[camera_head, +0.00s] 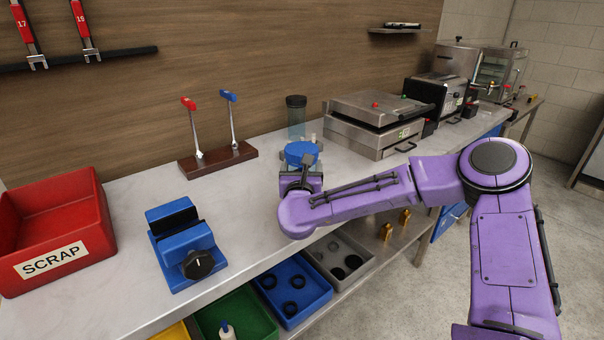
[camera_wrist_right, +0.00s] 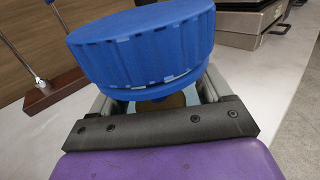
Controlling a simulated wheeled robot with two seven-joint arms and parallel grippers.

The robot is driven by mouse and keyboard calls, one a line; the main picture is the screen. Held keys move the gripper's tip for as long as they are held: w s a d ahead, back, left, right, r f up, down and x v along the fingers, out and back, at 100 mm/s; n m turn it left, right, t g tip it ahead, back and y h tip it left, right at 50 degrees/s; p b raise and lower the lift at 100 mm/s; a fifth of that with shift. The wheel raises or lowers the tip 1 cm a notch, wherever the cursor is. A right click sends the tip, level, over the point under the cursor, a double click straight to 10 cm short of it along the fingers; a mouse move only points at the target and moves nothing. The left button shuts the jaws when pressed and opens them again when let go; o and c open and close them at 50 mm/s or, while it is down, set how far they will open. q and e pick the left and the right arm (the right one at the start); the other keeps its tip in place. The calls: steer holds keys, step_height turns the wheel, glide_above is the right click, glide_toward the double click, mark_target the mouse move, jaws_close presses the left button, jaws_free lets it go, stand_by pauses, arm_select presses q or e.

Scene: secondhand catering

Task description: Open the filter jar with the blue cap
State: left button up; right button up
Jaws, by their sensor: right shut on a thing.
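The filter jar's ribbed blue cap (camera_head: 300,153) is above my right gripper (camera_head: 303,178), near the back of the counter. In the right wrist view the blue cap (camera_wrist_right: 145,45) fills the upper middle and looks slightly tilted in the picture. A strip of the clear filter jar (camera_wrist_right: 176,100) with brown contents shows below it. My right gripper is shut on the jar body, one finger on each side under the cap. The jar's base is hidden, so I cannot tell whether it touches the counter. My left gripper is not in view.
A dark-capped clear jar (camera_head: 296,120) stands just behind. A blue vise-like block (camera_head: 183,250) with a black knob and a red SCRAP bin (camera_head: 60,225) are at left. A wooden tool stand (camera_head: 217,163) is behind; a steel grill (camera_head: 375,125) is right. Bare counter (camera_head: 245,220) lies between.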

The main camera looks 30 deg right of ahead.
mark_target(312, 151)
steer(key=s+r, duration=0.1)
steer(key=r, duration=0.1)
steer(key=s+r, duration=0.2)
steer(key=r, duration=0.1)
steer(key=s+r+b, duration=0.1)
steer(key=r, duration=0.1)
steer(key=shift+s+r, duration=0.15)
steer(key=shift+r, duration=0.1)
steer(key=s+r+b, duration=0.1)
steer(key=s+r, duration=0.4)
steer(key=s, duration=0.4)
steer(key=shift+s+b, duration=0.3)
steer(key=shift+s, duration=0.1)
steer(key=shift+a, duration=0.1)
steer(key=shift+o, duration=1.1)
steer(key=c, duration=0.5)
steer(key=shift+f, duration=0.1)
